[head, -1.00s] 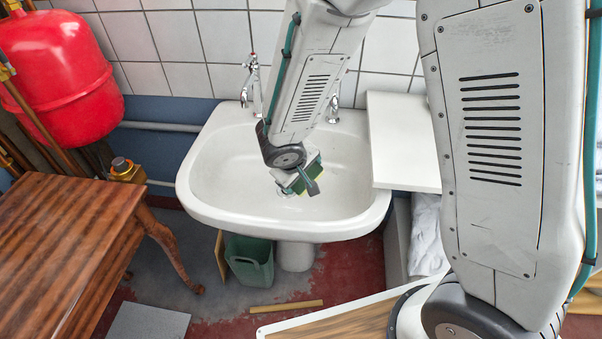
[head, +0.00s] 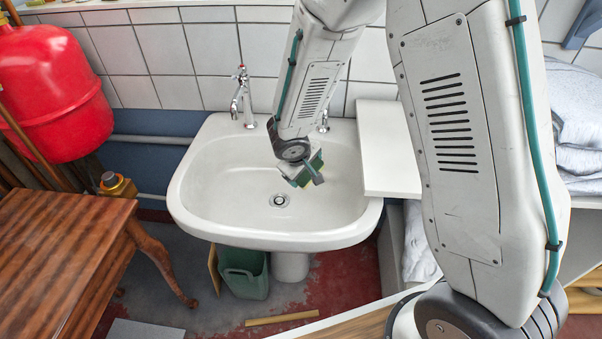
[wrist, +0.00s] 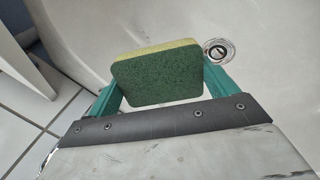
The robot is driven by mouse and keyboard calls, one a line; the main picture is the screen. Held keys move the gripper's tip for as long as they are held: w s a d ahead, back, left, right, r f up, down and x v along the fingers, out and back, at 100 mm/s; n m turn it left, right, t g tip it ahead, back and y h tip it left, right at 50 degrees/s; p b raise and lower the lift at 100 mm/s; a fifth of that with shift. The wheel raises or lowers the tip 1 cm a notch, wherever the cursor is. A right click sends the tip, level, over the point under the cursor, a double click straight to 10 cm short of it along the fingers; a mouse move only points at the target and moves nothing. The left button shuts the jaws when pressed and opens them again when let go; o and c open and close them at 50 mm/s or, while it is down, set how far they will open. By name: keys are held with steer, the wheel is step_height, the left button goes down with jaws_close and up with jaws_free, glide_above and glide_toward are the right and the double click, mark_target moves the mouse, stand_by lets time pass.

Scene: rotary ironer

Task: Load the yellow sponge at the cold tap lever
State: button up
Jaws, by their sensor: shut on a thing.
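My gripper (head: 310,172) is shut on the yellow sponge (head: 317,158), which has a dark green face and hangs above the right half of the white basin (head: 215,185). In the wrist view the sponge (wrist: 158,75) is held between the two teal fingers (wrist: 160,88), its green face toward the camera and a yellow edge at the top. A chrome tap with a red mark (head: 241,97) stands at the back left of the basin. A second tap (head: 324,120) stands at the back right, mostly hidden behind my arm; its lever is too small to make out.
A white board (head: 385,150) adjoins the basin on the right. A wooden table (head: 60,235) and a red tank (head: 50,90) are on the left. The basin's left half and drain (head: 279,200) are clear.

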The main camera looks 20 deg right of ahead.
steer(key=shift+w+d+f, duration=0.2)
steer(key=shift+w+d, duration=0.4)
steer(key=shift+w, duration=0.15)
steer(key=shift+w+d+f, duration=0.15)
steer(key=shift+w+d, duration=0.45)
steer(key=shift+w, duration=0.1)
steer(key=shift+w+d+f, duration=0.2)
steer(key=shift+w+d, duration=0.4)
steer(key=shift+w, duration=0.15)
steer(key=s, duration=0.8)
stand_by(0.7)
steer(key=s+r, duration=0.4)
steer(key=s, duration=0.1)
stand_by(0.4)
steer(key=shift+r, duration=0.15)
stand_by(0.4)
